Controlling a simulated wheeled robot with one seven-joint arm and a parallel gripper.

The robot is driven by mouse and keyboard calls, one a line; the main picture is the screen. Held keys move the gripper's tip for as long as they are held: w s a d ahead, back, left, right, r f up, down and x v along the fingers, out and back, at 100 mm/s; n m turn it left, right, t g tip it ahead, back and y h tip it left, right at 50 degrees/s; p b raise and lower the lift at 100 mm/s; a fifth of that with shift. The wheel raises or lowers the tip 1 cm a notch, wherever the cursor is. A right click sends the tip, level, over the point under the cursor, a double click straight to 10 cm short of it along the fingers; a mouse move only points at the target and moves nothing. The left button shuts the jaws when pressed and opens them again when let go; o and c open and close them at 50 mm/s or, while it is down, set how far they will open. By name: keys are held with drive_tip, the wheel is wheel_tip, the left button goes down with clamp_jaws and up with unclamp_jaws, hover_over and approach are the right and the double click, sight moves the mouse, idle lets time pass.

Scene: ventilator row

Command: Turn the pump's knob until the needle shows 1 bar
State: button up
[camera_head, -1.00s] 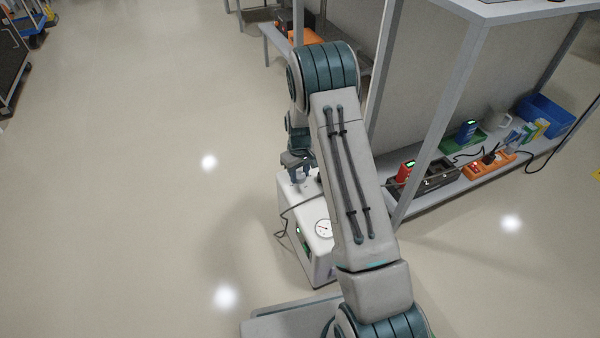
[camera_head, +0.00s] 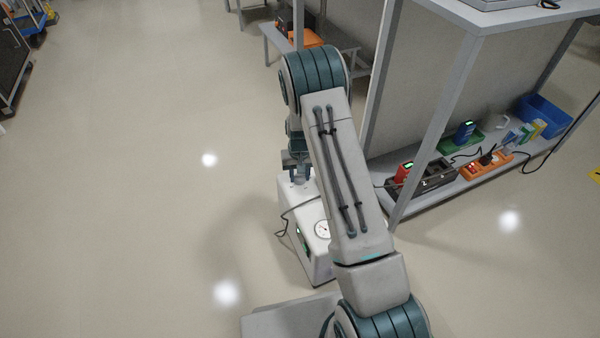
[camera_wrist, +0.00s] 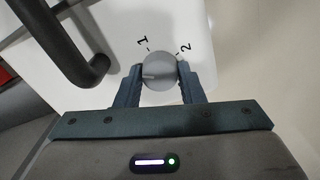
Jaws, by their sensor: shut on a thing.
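The pump (camera_head: 312,252) is a white box on the floor, partly hidden behind my arm. Its round white gauge (camera_head: 322,229) faces up on the top; the needle is too small to read. My gripper (camera_head: 300,178) is at the far end of the pump's top. In the wrist view the grey round knob (camera_wrist: 159,72) sits between the two fingers of my gripper (camera_wrist: 160,84), which are shut on its sides. The marks 1 and 2 are printed beyond the knob. A pale line shows on the knob, pointing roughly left.
A black handle (camera_wrist: 75,50) rises from the pump's top, left of the knob. A grey shelf (camera_head: 437,195) with chargers and a blue bin (camera_head: 543,117) stands to the right, its post close to my arm. The floor at left is clear.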

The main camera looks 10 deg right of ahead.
sight(300, 176)
idle(0.3)
drive_tip(key=o, duration=1)
wheel_tip(300, 176, up, 14)
drive_tip(key=p, duration=0.5)
drive_tip(key=shift+f, duration=0.1)
